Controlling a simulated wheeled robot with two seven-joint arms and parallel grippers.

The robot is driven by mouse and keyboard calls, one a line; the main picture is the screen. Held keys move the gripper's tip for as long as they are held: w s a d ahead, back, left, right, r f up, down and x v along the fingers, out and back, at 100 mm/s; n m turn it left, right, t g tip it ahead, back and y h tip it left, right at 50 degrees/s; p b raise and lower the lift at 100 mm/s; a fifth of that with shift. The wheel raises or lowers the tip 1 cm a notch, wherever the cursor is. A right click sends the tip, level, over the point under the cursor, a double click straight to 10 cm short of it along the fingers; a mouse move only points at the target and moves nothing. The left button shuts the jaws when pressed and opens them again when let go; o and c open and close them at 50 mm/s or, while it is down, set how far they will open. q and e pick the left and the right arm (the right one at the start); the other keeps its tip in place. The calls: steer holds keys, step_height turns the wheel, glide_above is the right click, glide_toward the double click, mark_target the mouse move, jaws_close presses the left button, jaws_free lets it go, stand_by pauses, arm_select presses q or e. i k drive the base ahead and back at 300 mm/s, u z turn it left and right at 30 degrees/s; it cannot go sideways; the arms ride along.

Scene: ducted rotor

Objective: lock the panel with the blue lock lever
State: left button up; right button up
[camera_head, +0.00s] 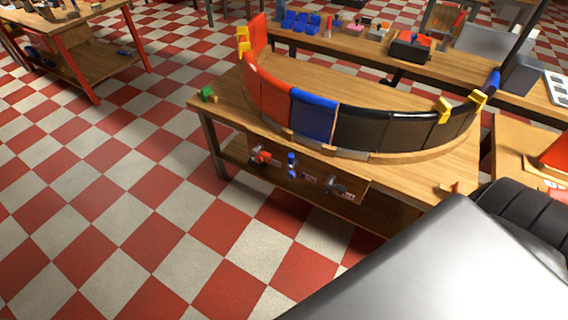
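A curved wall of panels stands on a wooden table, with red panels (266,91) at the left, one blue panel (314,116) beside them and several black panels (362,128) to the right. Below the tabletop's front edge, a small blue lever-like part (291,162) sits between a red-and-grey fitting (261,157) and a dark fitting (336,186). It may be the blue lock lever; its position is too small to read. Neither of my grippers is in view.
Yellow clips (444,110) sit at the wall's right end and others (243,40) at its left. A green block (207,93) lies on the table's left corner. Another bench (350,48) with parts stands behind. The checkered floor (130,220) at the left is clear.

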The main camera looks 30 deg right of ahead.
mark_target(292, 161)
steer(key=u, duration=0.05)
steer(key=k, duration=0.1)
steer(key=z, duration=1.4)
steer(key=i, duration=0.4)
